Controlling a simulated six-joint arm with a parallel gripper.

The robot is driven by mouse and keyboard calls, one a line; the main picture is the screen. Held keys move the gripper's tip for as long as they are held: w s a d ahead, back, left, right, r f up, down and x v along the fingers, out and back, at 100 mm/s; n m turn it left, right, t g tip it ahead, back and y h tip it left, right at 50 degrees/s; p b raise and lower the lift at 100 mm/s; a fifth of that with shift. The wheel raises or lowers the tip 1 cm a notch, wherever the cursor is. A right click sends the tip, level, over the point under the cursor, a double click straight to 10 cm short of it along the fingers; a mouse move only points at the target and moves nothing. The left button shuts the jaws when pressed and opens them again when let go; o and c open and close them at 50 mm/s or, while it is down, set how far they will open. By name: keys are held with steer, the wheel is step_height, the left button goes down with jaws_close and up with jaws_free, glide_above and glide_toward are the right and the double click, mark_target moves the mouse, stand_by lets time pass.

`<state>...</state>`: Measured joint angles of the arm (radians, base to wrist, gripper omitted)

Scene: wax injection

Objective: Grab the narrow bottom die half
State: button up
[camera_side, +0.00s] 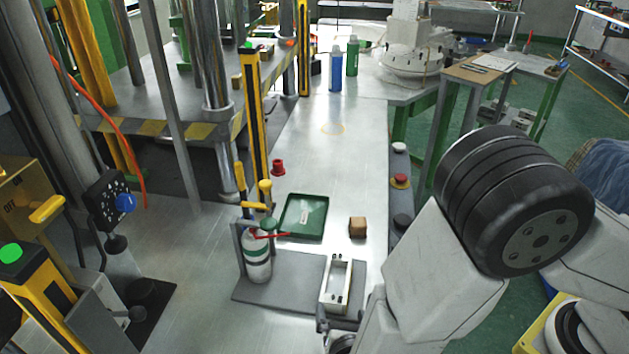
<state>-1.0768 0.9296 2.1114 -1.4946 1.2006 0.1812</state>
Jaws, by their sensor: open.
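A pale rectangular frame (336,284) with a long opening lies at the right end of a dark grey plate. It may be the narrow bottom die half, but I cannot tell for sure. A small brown block (357,228) sits on the bench behind it. My gripper (324,323) shows only in part at the bottom edge, close to the near end of the pale frame. It is open. Its fingertips are hard to make out, and I cannot tell whether they touch the frame. My white arm links hide the bench at the lower right.
A green tray (303,232) lies behind the grey plate (285,276). A red cup (278,167) stands farther back. Buttons (400,181) line the bench's right edge. The bench middle is clear.

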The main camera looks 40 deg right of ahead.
mark_target(337, 297)
steer(key=shift+x, duration=1.25)
steer(key=shift+x, duration=2.6)
jaws_close()
